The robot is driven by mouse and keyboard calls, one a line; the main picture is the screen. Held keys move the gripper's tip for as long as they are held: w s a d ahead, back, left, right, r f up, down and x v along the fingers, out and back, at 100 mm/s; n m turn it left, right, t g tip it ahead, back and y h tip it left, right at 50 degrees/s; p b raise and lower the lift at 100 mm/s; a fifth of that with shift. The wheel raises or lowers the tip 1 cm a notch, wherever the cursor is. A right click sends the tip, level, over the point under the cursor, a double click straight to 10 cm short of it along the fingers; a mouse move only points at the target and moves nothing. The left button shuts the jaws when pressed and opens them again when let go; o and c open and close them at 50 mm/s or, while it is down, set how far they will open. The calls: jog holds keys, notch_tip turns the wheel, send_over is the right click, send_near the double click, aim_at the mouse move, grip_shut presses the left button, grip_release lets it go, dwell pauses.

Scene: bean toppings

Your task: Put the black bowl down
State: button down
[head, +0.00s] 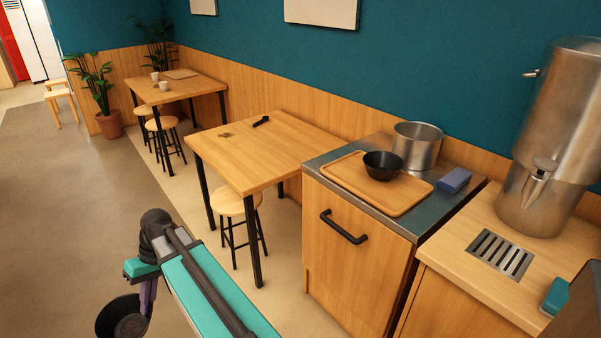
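A black bowl (104,319) is at the bottom left of the head view, partly cut off by the frame's lower edge. My gripper (146,300) hangs from the end of my teal arm and meets this bowl's right rim; it appears shut on the rim, though the fingertips are hard to make out. The bowl is in the air over the floor, with dark contents or a dark inside. A second black bowl (382,166) stands upright on a wooden tray (345,171) on the metal-topped cabinet (325,163).
A steel pot (418,145) stands behind the tray, and a blue block (454,181) lies to its right. A steel dispenser (551,140) and a drain grate (499,254) are at the right. A wooden table (250,160) with a small black item and a stool (236,204) stand left of the cabinet.

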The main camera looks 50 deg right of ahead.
jog(key=shift+a, duration=0.15)
jog(key=shift+w, duration=0.1)
jog(key=s+d+r+m+t+h+p, duration=0.15)
jog(key=d+r+m, duration=0.25)
jog(key=d+m, duration=0.5)
jog(key=w+d+r+m+t+h+p, duration=0.1)
jog(key=d+r+m+t+h+p, duration=0.3)
jog(key=d, duration=1)
jog(key=s+d+r+m+g+p, duration=0.1)
jog(key=d+r+m, duration=0.5)
jog(key=d, duration=0.5)
jog(key=s+d+r+m+g+h+p, duration=0.1)
jog(key=s+d+r+m+g, duration=0.1)
jog(key=s+d+r+m, duration=0.3)
jog(key=s+d+r+m+g+h+p, duration=0.1)
jog(key=s+d+r+m, duration=0.4)
jog(key=d, duration=0.8)
jog(key=s+d+r+m+g+h+p, duration=0.2)
jog(key=s+d+r+m+g+p, duration=0.1)
jog(key=s+d+r+m, duration=0.2)
jog(key=s+d+m, duration=0.2)
jog(key=d+m, duration=0.2)
jog(key=m, duration=0.1)
jog(key=shift+s+r, duration=0.2)
jog(key=shift+r, duration=0.2)
